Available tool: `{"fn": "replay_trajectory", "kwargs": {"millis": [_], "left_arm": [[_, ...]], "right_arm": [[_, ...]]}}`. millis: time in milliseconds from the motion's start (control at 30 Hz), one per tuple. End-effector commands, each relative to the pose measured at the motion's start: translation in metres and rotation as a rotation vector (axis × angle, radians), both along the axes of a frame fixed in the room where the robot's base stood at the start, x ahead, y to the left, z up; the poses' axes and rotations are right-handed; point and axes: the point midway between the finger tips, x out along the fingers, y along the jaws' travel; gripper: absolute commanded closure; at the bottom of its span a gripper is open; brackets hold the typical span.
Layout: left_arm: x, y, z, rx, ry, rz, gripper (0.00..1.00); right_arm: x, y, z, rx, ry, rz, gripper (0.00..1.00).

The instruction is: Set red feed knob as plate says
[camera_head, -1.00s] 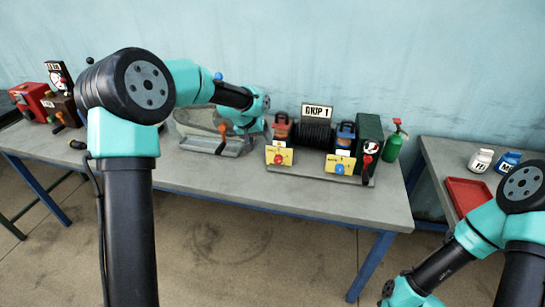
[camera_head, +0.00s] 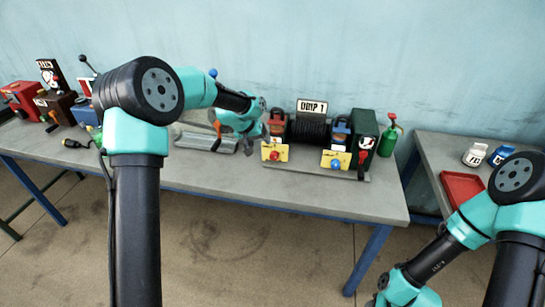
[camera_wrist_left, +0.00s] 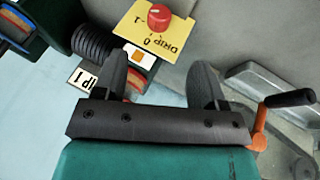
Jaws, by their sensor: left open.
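The red feed knob (camera_head: 274,155) sits on a yellow plate (camera_head: 284,149) at the front of the drip unit on the bench. In the left wrist view the red knob (camera_wrist_left: 159,16) shows near the top, with "DRIP" and scale marks 0 and -1 on its yellow plate (camera_wrist_left: 150,38). My left gripper (camera_head: 258,138) is beside the unit, to the left of the plate. In the left wrist view its fingers (camera_wrist_left: 165,85) are apart and empty, with the knob beyond them and not between them. The sign (camera_head: 312,107) above the unit is too blurred to read surely.
A second yellow plate (camera_head: 336,160) with a blue knob stands to the right, near a dark green box (camera_head: 363,135) with a red handle. A green oil can (camera_head: 389,137) is beside it. A clear-lidded tray with an orange-and-black crank (camera_wrist_left: 262,130) lies close to my left gripper.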

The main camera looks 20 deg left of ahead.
Motion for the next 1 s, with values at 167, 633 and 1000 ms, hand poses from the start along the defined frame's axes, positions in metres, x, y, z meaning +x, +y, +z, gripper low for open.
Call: {"fn": "replay_trajectory", "kwargs": {"millis": [167,633,1000], "left_arm": [[0.012,-0.010,-0.028,0.000,0.003,-0.001,0.35],[0.044,-0.035,-0.093,0.000,0.000,0.000,0.35],[0.051,-0.040,-0.108,0.000,-0.001,0.000,0.35]], "right_arm": [[0.000,0.000,0.000,0.000,0.000,0.000,0.57],[0.000,0.000,0.000,0.000,0.000,0.000,0.57],[0.000,0.000,0.000,0.000,0.000,0.000,0.57]]}}
